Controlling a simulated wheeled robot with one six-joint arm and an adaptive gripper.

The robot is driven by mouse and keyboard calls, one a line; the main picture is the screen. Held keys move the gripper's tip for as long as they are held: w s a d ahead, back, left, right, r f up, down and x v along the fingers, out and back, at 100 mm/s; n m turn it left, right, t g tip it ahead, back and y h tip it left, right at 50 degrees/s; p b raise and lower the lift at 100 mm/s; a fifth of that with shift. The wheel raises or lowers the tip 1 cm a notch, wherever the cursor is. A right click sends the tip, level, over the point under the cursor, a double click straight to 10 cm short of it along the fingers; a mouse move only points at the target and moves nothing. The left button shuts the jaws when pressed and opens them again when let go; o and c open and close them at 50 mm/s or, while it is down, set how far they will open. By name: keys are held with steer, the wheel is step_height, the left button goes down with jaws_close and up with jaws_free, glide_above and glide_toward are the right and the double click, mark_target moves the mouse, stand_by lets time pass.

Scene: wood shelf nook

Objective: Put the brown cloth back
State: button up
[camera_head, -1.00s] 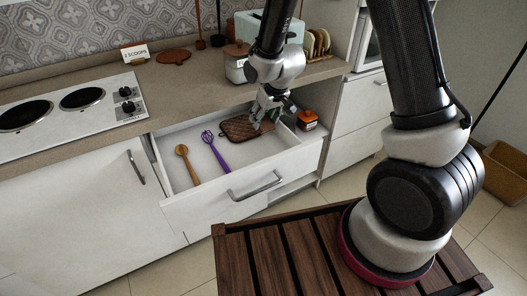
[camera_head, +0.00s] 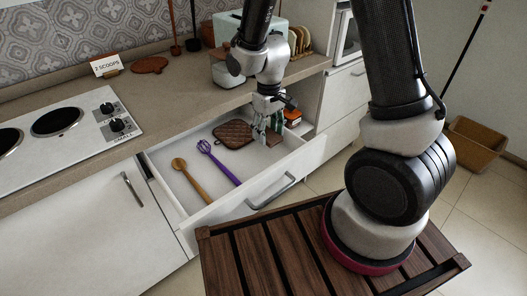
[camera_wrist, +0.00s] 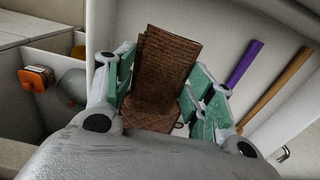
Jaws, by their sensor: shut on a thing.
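My gripper (camera_head: 266,128) is low over the back right part of the open drawer (camera_head: 208,215). It is shut on the brown cloth (camera_wrist: 168,62), a folded, layered piece standing between the green-padded fingers in the wrist view. In the head view only a small reddish-brown part of the cloth (camera_head: 272,139) shows below the fingers. I cannot tell whether its lower edge touches the drawer floor. A brown quilted pad (camera_head: 233,135) lies flat in the drawer, left of my gripper.
A purple whisk (camera_head: 220,163) and a wooden spoon (camera_head: 192,181) lie in the drawer's left half. An orange jar (camera_head: 292,115) stands beyond the drawer's right side. The counter (camera_head: 175,96) is behind. The drawer's front floor is mostly clear.

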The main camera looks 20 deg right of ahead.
step_height(320, 180, down, 8)
steer(key=shift+r, duration=0.15)
stand_by(0.3)
steer(key=o, duration=0.9)
step_height(320, 180, up, 11)
steer(key=shift+r, duration=0.1)
steer(key=shift+d+r, duration=0.1)
steer(key=shift+r, duration=0.55)
step_height(320, 180, up, 8)
steer(key=f+m+t, duration=0.1)
glide_above(268, 156)
steer(key=s+d, duration=0.2)
steer(key=d, duration=0.2)
steer(key=s+d+r+m+t, duration=0.1)
steer(key=s+d+r, duration=0.2)
steer(key=s+r, duration=0.2)
steer(key=s+d+r+m+t, duration=0.1)
steer(key=s+d+r, duration=0.3)
steer(key=s, duration=0.1)
steer(key=s+d+r+m+t, duration=0.1)
steer(key=s+d+r, duration=0.2)
steer(key=s+r, duration=0.2)
steer(key=shift+s+d+r+m, duration=0.3)
steer(key=shift+s, duration=0.3)
